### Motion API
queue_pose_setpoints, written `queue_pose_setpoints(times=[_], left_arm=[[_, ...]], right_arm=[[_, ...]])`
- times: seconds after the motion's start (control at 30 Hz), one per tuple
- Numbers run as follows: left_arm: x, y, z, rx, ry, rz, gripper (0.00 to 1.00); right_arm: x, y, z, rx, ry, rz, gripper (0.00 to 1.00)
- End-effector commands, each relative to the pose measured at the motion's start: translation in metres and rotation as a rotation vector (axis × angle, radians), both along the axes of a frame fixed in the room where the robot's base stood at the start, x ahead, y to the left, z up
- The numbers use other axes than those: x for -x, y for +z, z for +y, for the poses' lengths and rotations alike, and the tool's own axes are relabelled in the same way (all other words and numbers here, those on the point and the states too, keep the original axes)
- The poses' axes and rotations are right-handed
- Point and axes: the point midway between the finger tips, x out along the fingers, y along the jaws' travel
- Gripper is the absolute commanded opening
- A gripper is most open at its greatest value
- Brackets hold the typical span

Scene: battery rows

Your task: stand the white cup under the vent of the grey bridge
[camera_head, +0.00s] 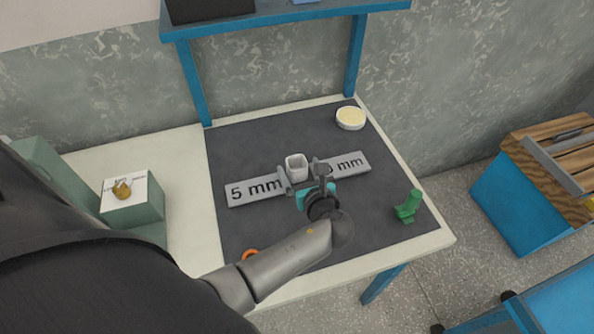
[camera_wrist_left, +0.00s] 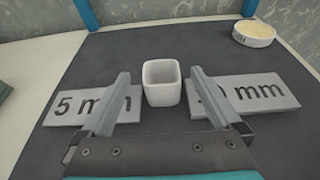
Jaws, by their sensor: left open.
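A small white square-sided cup (camera_head: 296,164) stands upright and looks empty near the middle of the dark mat. It also shows in the left wrist view (camera_wrist_left: 162,86). Grey labelled pieces lie to its left (camera_head: 240,192) and right (camera_head: 360,165), marked "5 mm" and "mm". The cup sits between them. I cannot tell whether they join behind it. I see no raised grey bridge or vent that I can be sure of. My left gripper (camera_head: 303,174) is open, with one finger on each side of the cup and a gap to it on both sides.
A white bowl (camera_head: 350,122) with pale yellow contents stands at the back right. A green piece (camera_head: 408,206) is at the right and an orange ring (camera_head: 250,254) at the front.

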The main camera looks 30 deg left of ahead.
Motion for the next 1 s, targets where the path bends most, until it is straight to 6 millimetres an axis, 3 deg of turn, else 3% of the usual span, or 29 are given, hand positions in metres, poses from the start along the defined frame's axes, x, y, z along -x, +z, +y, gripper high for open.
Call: queue_pose_setpoints(times=[0.2,0.47,1.0], left_arm=[[-0.019,-0.011,0.021,-0.001,0.0,-0.001,0.98],[-0.021,-0.012,0.023,0.001,0.0,0.001,0.98],[-0.021,-0.011,0.023,0.001,-0.001,0.0,0.39]], right_arm=[[-0.001,-0.01,0.007,-0.01,-0.003,-0.002,0.5],[-0.001,-0.01,0.006,-0.009,-0.002,-0.001,0.5],[0.0,-0.01,0.001,-0.001,0.001,0.0,0.5]])
